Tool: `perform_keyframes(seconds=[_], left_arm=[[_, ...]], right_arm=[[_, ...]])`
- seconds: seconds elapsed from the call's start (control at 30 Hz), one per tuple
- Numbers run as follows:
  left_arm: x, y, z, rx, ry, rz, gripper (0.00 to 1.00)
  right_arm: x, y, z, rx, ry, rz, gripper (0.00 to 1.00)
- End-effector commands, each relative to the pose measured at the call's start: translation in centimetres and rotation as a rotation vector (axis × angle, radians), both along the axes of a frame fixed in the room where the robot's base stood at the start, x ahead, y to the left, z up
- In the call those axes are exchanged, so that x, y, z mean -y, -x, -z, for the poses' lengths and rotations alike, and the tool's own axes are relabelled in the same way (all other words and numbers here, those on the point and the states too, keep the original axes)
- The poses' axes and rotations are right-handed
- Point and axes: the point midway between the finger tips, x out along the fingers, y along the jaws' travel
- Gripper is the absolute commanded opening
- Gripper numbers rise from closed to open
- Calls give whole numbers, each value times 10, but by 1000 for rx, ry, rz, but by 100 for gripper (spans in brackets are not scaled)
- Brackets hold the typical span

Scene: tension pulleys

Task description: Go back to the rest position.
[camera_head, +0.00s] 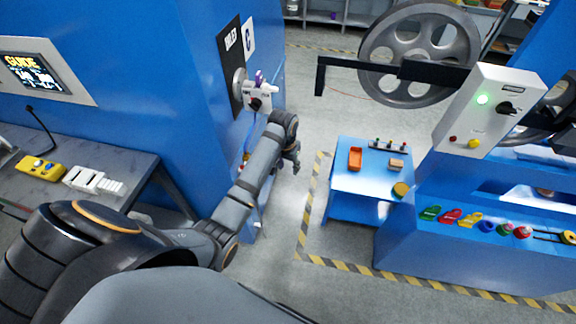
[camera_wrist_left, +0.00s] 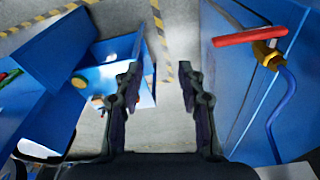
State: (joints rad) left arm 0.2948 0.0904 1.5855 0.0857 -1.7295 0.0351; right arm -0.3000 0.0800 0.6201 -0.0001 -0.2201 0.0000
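My left arm reaches across the middle of the head view, and its gripper (camera_head: 295,165) hangs at its far end beside the blue cabinet. My right gripper is not in view.
The blue cabinet (camera_head: 160,60) is close to my left arm, with a switch box (camera_head: 258,96) on it. A red handle (camera_wrist_left: 250,37) shows right in the wrist view. A small blue table (camera_head: 345,190) stands right, before a machine with a large wheel (camera_head: 410,45). Floor between is clear.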

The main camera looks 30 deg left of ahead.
Motion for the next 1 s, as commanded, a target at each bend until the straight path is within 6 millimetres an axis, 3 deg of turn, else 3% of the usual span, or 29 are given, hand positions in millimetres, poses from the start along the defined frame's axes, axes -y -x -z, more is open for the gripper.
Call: perform_keyframes(seconds=[0.33,0.43,0.47,0.57,0.6,0.67,0.8,0.9,1.0], left_arm=[[0,0,1,-1,0,0,40],[-2,5,26,-9,-2,-2,40],[-3,8,41,-13,-3,-4,40],[-7,29,112,-26,-12,-8,40],[-9,42,146,-31,-17,-10,40],[-13,67,195,-35,-25,-9,40],[-20,142,296,-45,-44,-3,40],[-25,210,357,-53,-57,8,40],[-28,282,402,-57,-66,21,40]], right_arm=[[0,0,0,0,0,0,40],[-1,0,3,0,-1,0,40],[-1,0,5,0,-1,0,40],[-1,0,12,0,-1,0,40],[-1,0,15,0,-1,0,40],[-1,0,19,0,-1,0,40],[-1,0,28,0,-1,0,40],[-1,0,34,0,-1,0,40],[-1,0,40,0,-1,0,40]])
